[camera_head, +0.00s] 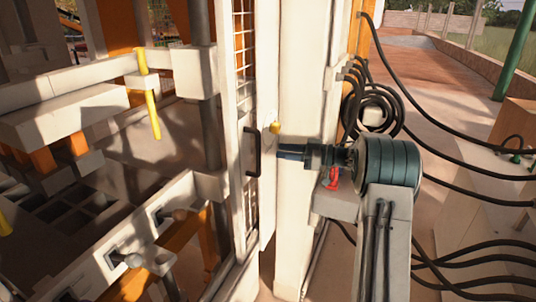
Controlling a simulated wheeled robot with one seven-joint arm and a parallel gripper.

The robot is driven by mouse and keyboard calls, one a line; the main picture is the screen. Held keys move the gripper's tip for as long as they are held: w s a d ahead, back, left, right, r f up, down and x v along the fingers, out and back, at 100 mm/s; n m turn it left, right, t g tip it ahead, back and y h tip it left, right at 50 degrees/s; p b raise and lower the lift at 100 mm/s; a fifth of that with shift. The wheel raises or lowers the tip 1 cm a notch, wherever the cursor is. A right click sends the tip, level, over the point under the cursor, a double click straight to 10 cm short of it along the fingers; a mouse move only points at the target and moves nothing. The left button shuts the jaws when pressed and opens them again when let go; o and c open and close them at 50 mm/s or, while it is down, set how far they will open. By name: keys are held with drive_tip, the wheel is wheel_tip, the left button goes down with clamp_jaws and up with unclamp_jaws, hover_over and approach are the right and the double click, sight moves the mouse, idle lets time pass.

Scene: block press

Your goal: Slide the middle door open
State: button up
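The door (265,60) is a pale upright frame with a mesh panel, seen at a steep angle near the centre of the head view. A black bracket-shaped handle (254,152) is fixed to it. My gripper (281,151) reaches in from the right, pointing left at about the handle's height. Its fingertips appear close to the handle's right side and do not visibly wrap around it. The fingers are small and seen edge-on, so I cannot tell whether they are open or touching anything.
Press machinery with pale beams (75,110) and a yellow bar (148,95) fills the left. A pale post (300,80) stands right of the door. Black cables (378,103) hang and trail across the right side. Paved ground (425,75) lies beyond.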

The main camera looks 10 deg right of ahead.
drive_tip(key=shift+b+v, duration=0.35)
drive_tip(key=shift+v, duration=2)
wheel_tip(320, 180, up, 11)
drive_tip(key=w+a+m+t+h, duration=0.1)
drive_tip(key=w+m+t+h, duration=0.2)
drive_tip(key=m+t+h, duration=0.6)
drive_tip(key=s+a+f+m+g+h, duration=0.1)
drive_tip(key=s+f+g, duration=0.3)
drive_tip(key=s, duration=0.9)
drive_tip(key=s+a+f+m+g+h, duration=0.2)
drive_tip(key=s+a+f+g+h, duration=0.2)
drive_tip(key=s, duration=1)
drive_tip(key=s+a+f+m+g+h, duration=0.1)
drive_tip(key=s+f+g, duration=0.3)
drive_tip(key=s+f, duration=0.4)
drive_tip(key=s+a+h, duration=0.1)
drive_tip(key=s, duration=0.5)
drive_tip(key=shift+a+m+h, duration=0.15)
drive_tip(key=shift+m+h, duration=0.15)
